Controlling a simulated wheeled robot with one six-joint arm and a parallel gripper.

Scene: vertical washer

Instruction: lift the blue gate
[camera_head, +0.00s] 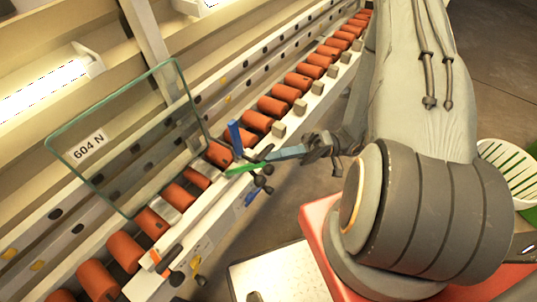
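A small blue upright piece (235,136), which looks like the blue gate, stands at the edge of the roller conveyor near the picture's middle. A green bar (245,168) lies just below it, among dark knobs. My gripper (272,158) reaches in from the right, its blue-grey end close to the green bar and right of the blue piece. I cannot tell whether it touches either one. The fingers are small and seen side-on, so their opening is unclear. The foot of the blue piece is partly hidden by the knobs and bar.
Orange rollers (273,107) run diagonally along a pale rail. A clear glass pane (130,138) marked "604 N" leans over the rollers at left. An orange-handled clamp (167,258) sits on the rail lower left. A white basket (512,172) stands at right.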

